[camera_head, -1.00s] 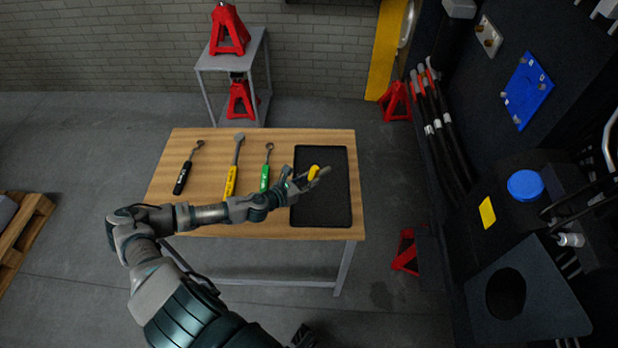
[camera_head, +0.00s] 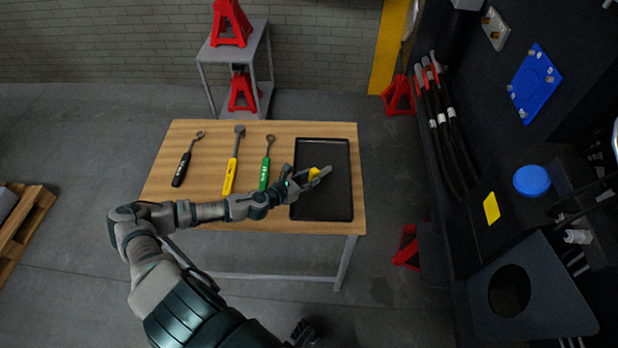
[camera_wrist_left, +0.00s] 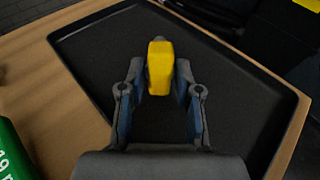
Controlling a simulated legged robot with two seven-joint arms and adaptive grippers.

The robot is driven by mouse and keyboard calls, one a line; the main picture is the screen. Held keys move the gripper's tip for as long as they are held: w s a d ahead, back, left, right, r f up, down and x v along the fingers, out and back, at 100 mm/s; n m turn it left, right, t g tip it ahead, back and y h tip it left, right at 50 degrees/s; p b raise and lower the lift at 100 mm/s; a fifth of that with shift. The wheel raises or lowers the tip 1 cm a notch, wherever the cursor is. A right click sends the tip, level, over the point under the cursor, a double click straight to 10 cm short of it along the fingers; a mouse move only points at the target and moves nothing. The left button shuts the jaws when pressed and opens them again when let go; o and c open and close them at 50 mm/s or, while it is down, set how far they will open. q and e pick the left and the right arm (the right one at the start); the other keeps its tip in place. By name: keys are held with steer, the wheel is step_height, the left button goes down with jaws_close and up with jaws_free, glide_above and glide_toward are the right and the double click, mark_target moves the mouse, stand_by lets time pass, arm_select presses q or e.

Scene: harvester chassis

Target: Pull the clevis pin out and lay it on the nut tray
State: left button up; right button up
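The clevis pin shows as a yellow block-like head (camera_head: 314,173) between the fingers of my left gripper (camera_head: 308,178), over the nut tray. In the left wrist view, the yellow head (camera_wrist_left: 160,67) sits between the two fingertips (camera_wrist_left: 160,80), which press close on both sides. The nut tray (camera_head: 325,207) is a black, shallow, empty-looking tray on the right part of the wooden table. Its dark floor also spreads beneath the gripper in the left wrist view (camera_wrist_left: 235,110). I cannot tell whether the pin touches it.
On the wooden table (camera_head: 215,212) lie a black-handled tool (camera_head: 183,168), a yellow-handled tool (camera_head: 231,175) and a green-handled tool (camera_head: 265,172), left of the tray. The dark chassis (camera_head: 470,235) with hoses (camera_head: 440,125) stands at the right. Red jack stands (camera_head: 240,92) are behind.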

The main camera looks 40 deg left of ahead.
arm_select(q)
steer(key=shift+o, duration=1)
steer(key=shift+s, duration=0.15)
steer(key=v, duration=0.8)
steer(key=shift+a+f, duration=0.25)
steer(key=shift+a, duration=0.05)
steer(key=shift+s+d+r, duration=0.3)
steer(key=shift+s+r, duration=0.05)
steer(key=shift+s, duration=0.2)
steer(key=shift+v, duration=1.25)
steer(key=shift+a, duration=0.1)
